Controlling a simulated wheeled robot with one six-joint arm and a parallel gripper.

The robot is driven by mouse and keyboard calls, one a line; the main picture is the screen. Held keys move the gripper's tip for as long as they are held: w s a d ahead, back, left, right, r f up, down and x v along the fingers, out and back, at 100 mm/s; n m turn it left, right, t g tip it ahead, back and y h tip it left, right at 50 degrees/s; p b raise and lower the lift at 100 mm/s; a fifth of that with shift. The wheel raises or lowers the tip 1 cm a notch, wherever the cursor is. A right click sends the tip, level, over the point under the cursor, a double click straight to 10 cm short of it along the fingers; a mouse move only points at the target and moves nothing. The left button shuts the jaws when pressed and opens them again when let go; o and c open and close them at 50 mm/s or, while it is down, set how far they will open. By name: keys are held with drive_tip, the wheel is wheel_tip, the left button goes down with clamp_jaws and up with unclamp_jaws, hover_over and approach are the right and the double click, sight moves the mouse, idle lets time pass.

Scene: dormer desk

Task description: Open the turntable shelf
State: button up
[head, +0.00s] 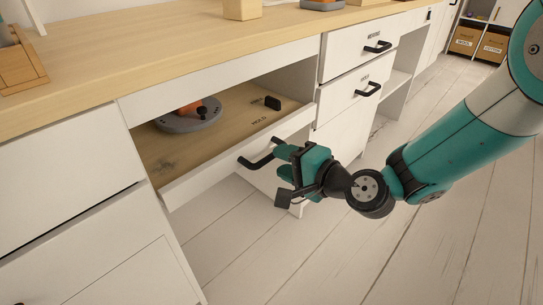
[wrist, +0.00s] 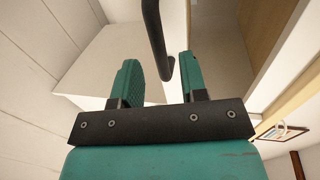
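The turntable shelf (head: 222,140) stands pulled out from the desk, with its wooden floor showing behind a white front. A grey round turntable (head: 190,124) with an orange and black object lies on it. Its black bar handle (head: 258,162) is on the white front. My gripper (head: 281,158) is right at the handle's near end. In the wrist view the handle (wrist: 156,40) runs down between the two green fingers (wrist: 161,75). The fingers are apart, with gaps beside the bar, so they look open around it. Contact with the handle is not clear.
Closed white drawers (head: 352,98) with black handles stand to the right. The wooden desktop (head: 200,45) is above, with a wooden box (head: 18,65) at left. The pale plank floor (head: 300,260) in front is clear.

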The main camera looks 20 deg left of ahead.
drive_tip(key=shift+b+x, duration=0.3)
drive_tip(key=shift+x, duration=1.8)
clamp_jaws()
